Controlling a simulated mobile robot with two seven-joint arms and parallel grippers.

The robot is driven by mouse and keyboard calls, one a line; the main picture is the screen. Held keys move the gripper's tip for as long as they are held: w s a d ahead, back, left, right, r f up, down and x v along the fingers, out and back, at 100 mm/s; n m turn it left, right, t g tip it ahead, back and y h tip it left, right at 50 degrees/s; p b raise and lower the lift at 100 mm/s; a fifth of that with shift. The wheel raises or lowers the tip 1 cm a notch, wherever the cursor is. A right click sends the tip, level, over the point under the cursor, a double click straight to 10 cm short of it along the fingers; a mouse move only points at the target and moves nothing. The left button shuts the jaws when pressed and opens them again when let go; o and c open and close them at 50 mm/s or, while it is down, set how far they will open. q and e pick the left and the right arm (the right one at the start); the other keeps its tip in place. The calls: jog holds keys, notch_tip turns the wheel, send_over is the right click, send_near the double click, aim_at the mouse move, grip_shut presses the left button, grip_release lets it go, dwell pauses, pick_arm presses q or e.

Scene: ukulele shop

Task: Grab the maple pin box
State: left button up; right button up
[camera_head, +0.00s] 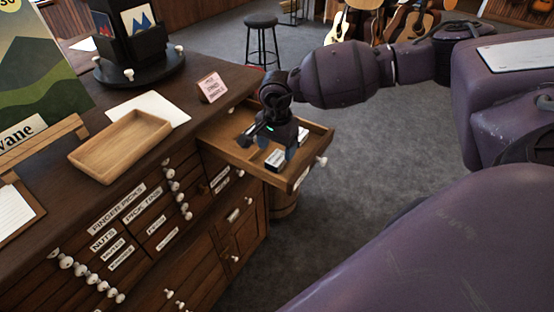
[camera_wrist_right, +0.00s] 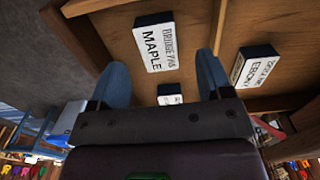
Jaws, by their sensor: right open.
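The maple pin box (camera_wrist_right: 153,42) is a small dark box with a white label reading "BRIDGE PINS MAPLE". It lies in the open wooden drawer (camera_head: 318,145), ahead of and between the blue fingertips of my right gripper (camera_wrist_right: 163,72). The fingers are spread and hold nothing. In the head view my right gripper (camera_head: 270,146) is down at the drawer and hides part of its inside. A box with a white label shows by its fingers, but I cannot read it there. My left gripper is in neither view.
An ebony-labelled box (camera_wrist_right: 257,66) lies to the right behind a wooden divider, and another labelled box (camera_wrist_right: 170,93) lies below the maple one. A wooden tray (camera_head: 120,147) and small sign (camera_head: 212,87) stand on the counter. Open carpet lies right of the drawer.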

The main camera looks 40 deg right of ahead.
aim_at(277, 157)
notch_tip(277, 157, down, 3)
jog(key=shift+f, duration=0.2)
jog(key=shift+s, duration=0.1)
jog(key=shift+c, duration=0.3)
jog(key=c, duration=0.9)
jog(key=shift+r, duration=0.1)
jog(key=shift+c, duration=0.2)
